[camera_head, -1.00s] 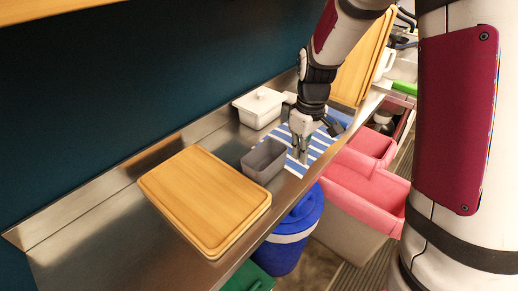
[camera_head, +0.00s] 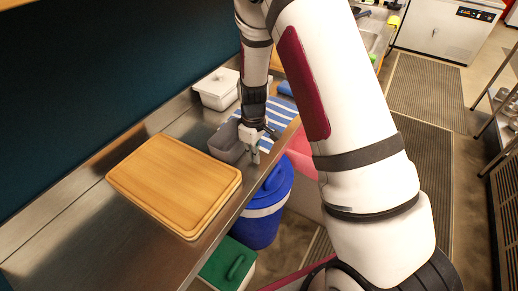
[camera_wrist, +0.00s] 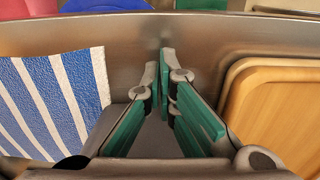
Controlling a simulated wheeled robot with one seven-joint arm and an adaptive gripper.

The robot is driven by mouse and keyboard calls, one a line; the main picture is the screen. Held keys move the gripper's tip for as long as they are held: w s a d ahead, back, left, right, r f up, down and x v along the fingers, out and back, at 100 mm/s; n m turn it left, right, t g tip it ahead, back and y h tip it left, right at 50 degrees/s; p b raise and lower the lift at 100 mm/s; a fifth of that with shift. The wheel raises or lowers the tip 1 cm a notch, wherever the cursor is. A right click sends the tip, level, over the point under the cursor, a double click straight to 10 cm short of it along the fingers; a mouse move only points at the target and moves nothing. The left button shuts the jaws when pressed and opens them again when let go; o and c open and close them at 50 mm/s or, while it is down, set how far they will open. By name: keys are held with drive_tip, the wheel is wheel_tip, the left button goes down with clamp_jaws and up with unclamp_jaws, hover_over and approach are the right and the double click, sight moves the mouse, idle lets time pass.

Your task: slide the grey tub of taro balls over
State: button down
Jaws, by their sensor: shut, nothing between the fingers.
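The grey tub (camera_head: 226,146) stands on the steel counter between the wooden board and the striped cloth. It looks open-topped; its contents cannot be made out. My gripper (camera_head: 254,158) points down at the tub's right side, close to the counter's front edge. In the head view the gripper overlaps the tub's right end, and I cannot tell whether they touch. In the wrist view my gripper (camera_wrist: 165,62) has its green-padded fingers together with nothing between them. Grey surfaces of the tub (camera_wrist: 112,116) show beneath and behind the fingers there.
A wooden cutting board (camera_head: 170,180) lies left of the tub. A blue-and-white striped cloth (camera_head: 278,116) lies to the right. Blue (camera_head: 262,215) and green (camera_head: 222,268) bins stand below the counter's front edge.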

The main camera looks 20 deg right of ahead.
drive_tip(key=shift+w+a, duration=0.65)
drive_tip(key=shift+w, duration=0.25)
drive_tip(key=shift+w+a, duration=0.1)
drive_tip(key=w+a+b, duration=0.4)
drive_tip(key=w, duration=0.2)
drive_tip(key=w+a+b, duration=0.4)
drive_tip(key=w+b, duration=0.1)
drive_tip(key=w, duration=0.1)
drive_tip(key=w+a+b, duration=0.4)
drive_tip(key=w, duration=0.2)
drive_tip(key=shift+a, duration=0.45)
